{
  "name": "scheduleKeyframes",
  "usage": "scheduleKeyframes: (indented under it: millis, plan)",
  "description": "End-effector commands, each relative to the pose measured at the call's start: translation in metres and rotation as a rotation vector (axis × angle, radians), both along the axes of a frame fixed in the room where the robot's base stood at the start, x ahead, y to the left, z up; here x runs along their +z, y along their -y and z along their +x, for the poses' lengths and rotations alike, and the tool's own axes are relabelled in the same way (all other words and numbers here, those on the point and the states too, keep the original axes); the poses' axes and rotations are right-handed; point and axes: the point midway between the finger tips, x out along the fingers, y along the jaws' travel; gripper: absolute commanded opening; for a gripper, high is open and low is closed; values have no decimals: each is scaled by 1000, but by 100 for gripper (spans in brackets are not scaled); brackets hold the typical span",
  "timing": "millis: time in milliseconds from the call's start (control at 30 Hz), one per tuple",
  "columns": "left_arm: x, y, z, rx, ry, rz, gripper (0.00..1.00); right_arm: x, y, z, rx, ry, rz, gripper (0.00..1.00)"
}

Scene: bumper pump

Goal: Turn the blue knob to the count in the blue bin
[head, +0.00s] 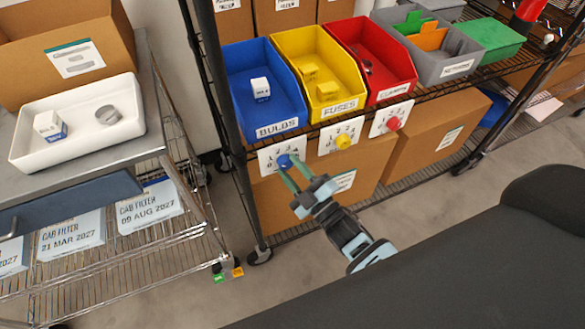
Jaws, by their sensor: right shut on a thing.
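The blue bin (254,93), labelled BULBS, stands on the wire shelf and holds one visible small white box (260,88). The blue knob (284,160) is on a white numbered plate (268,160) below that bin. My right gripper (286,166) reaches up from the lower right and is shut on the blue knob. Its fingers hide part of the knob and dial, so I cannot tell which number the knob points to. My left gripper is not in view.
A yellow bin (318,68) with a yellow knob (343,142) and a red bin (371,58) with a red knob (393,124) stand to the right. Cardboard boxes sit below. A cart with a white tray (77,147) is at left.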

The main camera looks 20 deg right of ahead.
Motion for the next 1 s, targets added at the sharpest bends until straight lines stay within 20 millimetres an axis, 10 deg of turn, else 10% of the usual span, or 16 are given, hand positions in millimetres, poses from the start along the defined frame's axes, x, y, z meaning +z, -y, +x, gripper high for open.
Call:
scheduleKeyframes:
  millis: [667,700,1000]
  plan:
    - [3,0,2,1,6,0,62,1,0,0,1,3,-68,10]
    - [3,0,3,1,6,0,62,1,0,0,0,4,-68,37]
    - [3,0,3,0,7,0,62,1,0,0,0,3,-67,55]
